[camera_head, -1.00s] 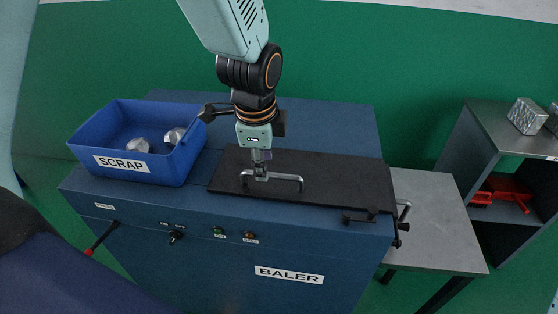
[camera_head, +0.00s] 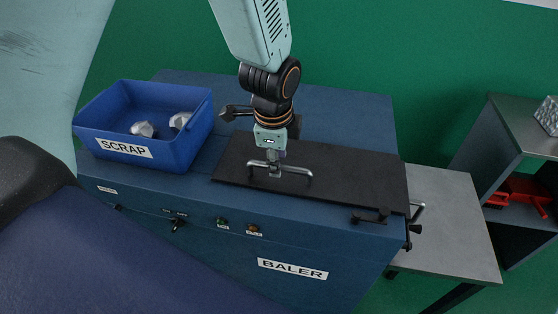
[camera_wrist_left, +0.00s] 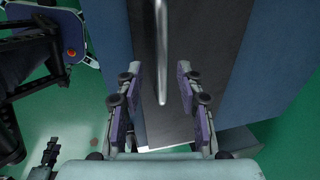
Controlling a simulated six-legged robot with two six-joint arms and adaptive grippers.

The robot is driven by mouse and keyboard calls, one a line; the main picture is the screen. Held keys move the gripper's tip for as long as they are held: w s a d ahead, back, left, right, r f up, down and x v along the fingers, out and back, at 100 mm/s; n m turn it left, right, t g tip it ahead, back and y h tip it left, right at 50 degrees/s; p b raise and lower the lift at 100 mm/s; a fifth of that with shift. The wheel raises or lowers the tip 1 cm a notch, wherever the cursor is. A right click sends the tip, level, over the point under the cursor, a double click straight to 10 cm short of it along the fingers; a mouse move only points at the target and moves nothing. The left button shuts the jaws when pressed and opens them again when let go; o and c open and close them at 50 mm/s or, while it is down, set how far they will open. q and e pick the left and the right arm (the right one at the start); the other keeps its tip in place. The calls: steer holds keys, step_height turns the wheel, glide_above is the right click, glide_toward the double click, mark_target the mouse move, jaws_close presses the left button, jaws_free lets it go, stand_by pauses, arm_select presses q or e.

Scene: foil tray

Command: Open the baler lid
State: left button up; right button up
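The baler (camera_head: 330,290) is a blue cabinet labelled BALER. Its lid (camera_head: 370,180), a flat black plate, lies shut on the top. A silver bar handle (camera_head: 298,170) stands on the lid. My left gripper (camera_head: 274,172) points down at the left part of this handle; its arm comes down from the top. In the left wrist view, the gripper (camera_wrist_left: 160,88) is open, with the handle bar (camera_wrist_left: 161,45) between its fingers and a gap on both sides. The black lid (camera_wrist_left: 205,40) lies beneath. My right gripper is not in view.
A blue SCRAP bin (camera_head: 185,150) with metal lumps stands left of the lid. A black latch (camera_head: 370,215) sits at the lid's front right corner, a silver lever (camera_head: 417,211) beside it. A grey table (camera_head: 450,215) and a shelf (camera_head: 520,135) stand to the right.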

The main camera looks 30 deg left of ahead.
arm_select(q)
steer(key=shift+w+d+f, duration=0.1)
steer(key=shift+w+f, duration=0.15)
steer(key=shift+f, duration=0.25)
steer(key=shift+w+d+f, duration=0.1)
steer(key=shift+w+f, duration=0.1)
steer(key=shift+f, duration=0.25)
steer(key=shift+s+a+r, duration=0.1)
steer(key=shift+s+a, duration=0.1)
steer(key=shift+s, duration=0.05)
steer(key=shift+c, duration=0.2)
steer(key=shift+w+d, duration=0.15)
steer(key=shift+w, duration=0.05)
steer(key=c, duration=0.6)
jaws_close()
